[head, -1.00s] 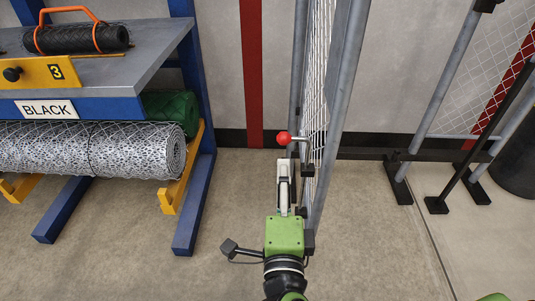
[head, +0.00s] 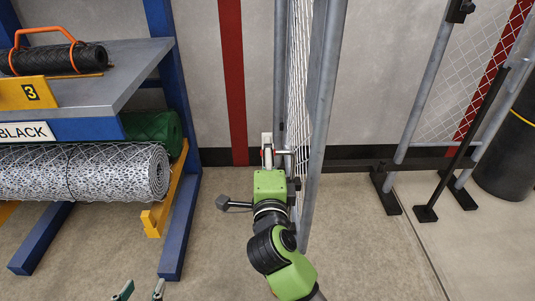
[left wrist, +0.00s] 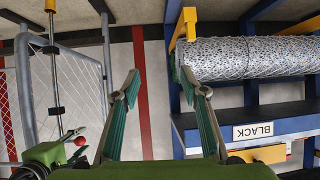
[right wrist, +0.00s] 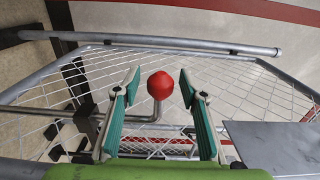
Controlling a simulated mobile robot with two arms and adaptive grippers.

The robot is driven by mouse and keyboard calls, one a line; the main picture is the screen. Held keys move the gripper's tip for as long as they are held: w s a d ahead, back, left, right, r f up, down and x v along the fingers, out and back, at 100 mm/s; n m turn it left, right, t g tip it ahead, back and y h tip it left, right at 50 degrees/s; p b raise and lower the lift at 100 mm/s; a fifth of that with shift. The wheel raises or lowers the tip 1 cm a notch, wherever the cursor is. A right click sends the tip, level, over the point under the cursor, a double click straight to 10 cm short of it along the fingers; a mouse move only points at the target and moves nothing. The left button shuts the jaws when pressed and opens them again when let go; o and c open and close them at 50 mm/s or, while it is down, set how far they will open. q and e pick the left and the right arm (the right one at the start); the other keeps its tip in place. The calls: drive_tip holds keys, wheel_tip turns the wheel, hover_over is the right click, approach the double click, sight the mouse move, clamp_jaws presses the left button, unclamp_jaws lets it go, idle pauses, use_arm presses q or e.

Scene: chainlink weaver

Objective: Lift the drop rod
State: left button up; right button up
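The drop rod has a bent grey handle with a red ball knob (right wrist: 160,85), seen in the right wrist view between the fingers of my right gripper (right wrist: 159,80). Those fingers are open, with a gap on each side of the ball. In the head view my right gripper (head: 269,156) is at the edge of the mesh gate and mostly hides the knob. The knob (left wrist: 80,141) also shows in the left wrist view beside the right gripper. My left gripper (head: 141,289) is open and empty at the bottom left.
The mesh gate (head: 322,100) stands right beside my right gripper. A blue rack (head: 183,232) with a mesh roll (head: 90,172), a green roll (head: 155,130) and a black roll (head: 55,58) stands at left. Another gate post (head: 425,90) is at right. Floor between rack and gate is clear.

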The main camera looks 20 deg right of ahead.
use_arm(q)
drive_tip(key=shift+r, duration=0.1)
use_arm(e)
clamp_jaws()
drive_tip(key=shift+r+p, duration=0.25)
drive_tip(key=shift+p, duration=0.05)
wheel_tip(320, 180, up, 5)
drive_tip(key=p, duration=0.6)
drive_tip(key=shift+f, duration=0.15)
wheel_tip(320, 180, up, 3)
drive_tip(key=p, duration=0.5)
drive_tip(key=shift+r, duration=0.2)
use_arm(q)
drive_tip(key=s+a+f+g, duration=0.1)
drive_tip(key=s+f+g, duration=0.2)
drive_tip(key=s+f, duration=0.3)
drive_tip(key=s+a+f+g+y, duration=0.1)
drive_tip(key=s+f, duration=0.5)
drive_tip(key=f, duration=0.7)
drive_tip(key=s+a+f+g+y, duration=0.1)
drive_tip(key=s+a+f+g, duration=0.2)
drive_tip(key=f, duration=0.7)
drive_tip(key=shift+s+f+g, duration=0.3)
drive_tip(key=shift+s+g, duration=0.9)
drive_tip(key=shift+s, duration=0.6)
use_arm(e)
drive_tip(key=shift+w+r, duration=0.1)
unclamp_jaws()
